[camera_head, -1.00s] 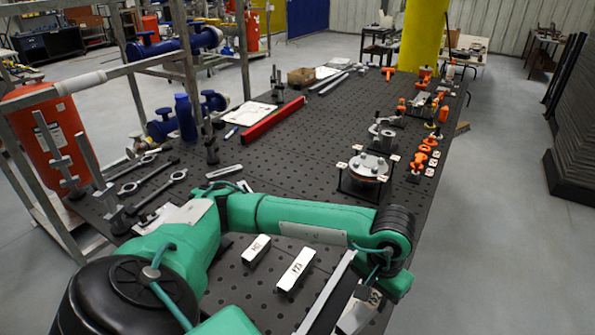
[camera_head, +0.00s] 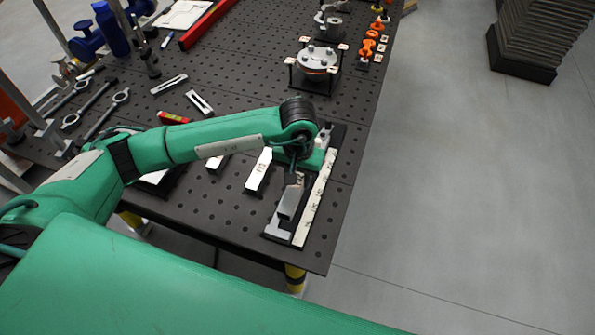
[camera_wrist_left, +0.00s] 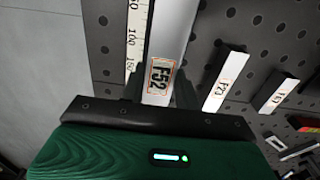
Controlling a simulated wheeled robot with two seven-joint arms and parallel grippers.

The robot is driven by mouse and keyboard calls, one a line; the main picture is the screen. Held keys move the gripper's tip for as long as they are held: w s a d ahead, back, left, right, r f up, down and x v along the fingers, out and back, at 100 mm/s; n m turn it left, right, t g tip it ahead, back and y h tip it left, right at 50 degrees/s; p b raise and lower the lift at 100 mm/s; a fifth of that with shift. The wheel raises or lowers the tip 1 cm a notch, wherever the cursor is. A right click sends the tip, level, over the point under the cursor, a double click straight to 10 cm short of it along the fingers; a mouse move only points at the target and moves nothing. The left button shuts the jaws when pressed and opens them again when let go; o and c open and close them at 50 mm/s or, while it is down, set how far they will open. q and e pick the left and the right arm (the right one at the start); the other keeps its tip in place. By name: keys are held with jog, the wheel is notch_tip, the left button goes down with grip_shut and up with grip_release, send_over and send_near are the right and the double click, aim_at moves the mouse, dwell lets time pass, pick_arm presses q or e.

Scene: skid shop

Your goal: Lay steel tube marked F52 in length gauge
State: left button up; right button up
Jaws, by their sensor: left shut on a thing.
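My left gripper (camera_head: 294,178) is shut on the steel tube marked F52 (camera_head: 289,204). In the left wrist view the tube's label (camera_wrist_left: 159,76) shows between the fingers (camera_wrist_left: 160,92), and the tube runs up the picture. The length gauge (camera_head: 277,231) lies near the table's front right corner, with a white scale (camera_head: 317,196) along its right side. The tube is over the gauge, beside the scale, which also shows in the left wrist view (camera_wrist_left: 136,30). I cannot tell whether the tube touches the gauge bed. My right gripper is not in view.
Two other marked tubes (camera_head: 258,171) (camera_head: 217,163) lie left of the gauge. Slotted plates (camera_head: 199,102), a flanged part on a stand (camera_head: 317,62) and a red bar (camera_head: 207,25) are further back. The table's right edge is close to the gauge, with open floor beyond.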

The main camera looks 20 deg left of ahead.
pick_arm(q)
jog(key=shift+f, duration=0.9)
jog(key=shift+f+b, duration=0.15)
jog(key=shift+b, duration=0.15)
jog(key=shift+f+b, duration=0.25)
jog(key=shift+b, duration=0.25)
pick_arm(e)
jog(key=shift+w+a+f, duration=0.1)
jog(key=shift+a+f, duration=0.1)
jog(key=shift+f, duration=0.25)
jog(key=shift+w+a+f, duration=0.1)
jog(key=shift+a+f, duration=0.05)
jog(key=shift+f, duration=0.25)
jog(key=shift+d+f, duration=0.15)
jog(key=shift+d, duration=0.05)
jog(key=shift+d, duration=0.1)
pick_arm(q)
jog(key=shift+b, duration=0.3)
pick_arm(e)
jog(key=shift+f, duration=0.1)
